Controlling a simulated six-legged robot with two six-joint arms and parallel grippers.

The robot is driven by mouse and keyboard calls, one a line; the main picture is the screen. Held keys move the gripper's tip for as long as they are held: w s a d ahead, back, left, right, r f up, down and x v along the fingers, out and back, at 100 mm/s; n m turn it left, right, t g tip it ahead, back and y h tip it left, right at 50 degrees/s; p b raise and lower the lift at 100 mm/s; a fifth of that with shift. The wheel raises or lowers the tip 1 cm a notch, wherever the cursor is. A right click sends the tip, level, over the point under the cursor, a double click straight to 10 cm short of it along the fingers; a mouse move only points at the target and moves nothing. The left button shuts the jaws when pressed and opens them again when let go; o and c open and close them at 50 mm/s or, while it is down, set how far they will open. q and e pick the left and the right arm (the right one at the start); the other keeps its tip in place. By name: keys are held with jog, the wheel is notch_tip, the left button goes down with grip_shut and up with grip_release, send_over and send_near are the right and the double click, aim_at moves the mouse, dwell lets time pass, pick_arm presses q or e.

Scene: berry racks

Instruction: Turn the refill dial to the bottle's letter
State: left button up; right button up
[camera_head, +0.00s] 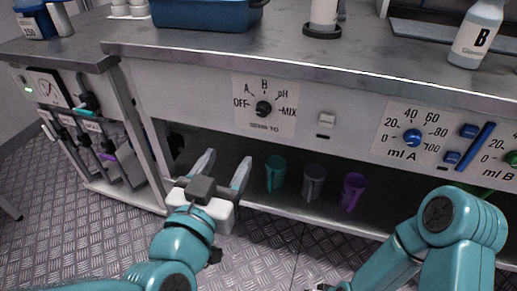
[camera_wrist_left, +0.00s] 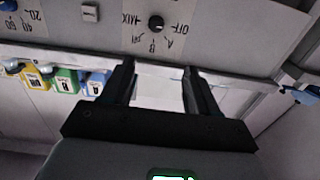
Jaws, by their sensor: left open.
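The refill dial (camera_head: 263,108) is a black knob on a white plate on the bench front, marked OFF, A, B, pH and MIX. I cannot tell which mark it points at. It also shows upside down in the left wrist view (camera_wrist_left: 156,23). The white bottle (camera_head: 478,36) with a black letter B stands on the bench top at the upper right. My left gripper (camera_head: 222,168) is open and empty, below and left of the dial and apart from it. In the left wrist view, its fingers (camera_wrist_left: 158,68) point towards the dial. My right gripper is out of the frame.
A white switch (camera_head: 326,120) sits right of the dial. The blue ml A dial (camera_head: 412,138) is further right. Teal (camera_head: 276,173), grey (camera_head: 313,182) and purple (camera_head: 353,191) cups stand on the shelf below. A blue tray (camera_head: 205,14) is on the bench top.

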pick_arm(q)
jog(key=f, duration=0.1)
jog(key=p, duration=0.3)
send_near(261, 113)
jog(key=x, duration=0.7)
jog(key=shift+w+d+f, duration=0.1)
jog(key=shift+w, duration=0.1)
jog(key=shift+w+d, duration=0.15)
jog(key=shift+w, duration=0.3)
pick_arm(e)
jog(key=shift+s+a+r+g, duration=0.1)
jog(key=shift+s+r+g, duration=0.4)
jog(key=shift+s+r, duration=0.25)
pick_arm(q)
jog(key=shift+c, duration=0.2)
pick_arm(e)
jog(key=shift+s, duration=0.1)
pick_arm(q)
jog(key=c, duration=1)
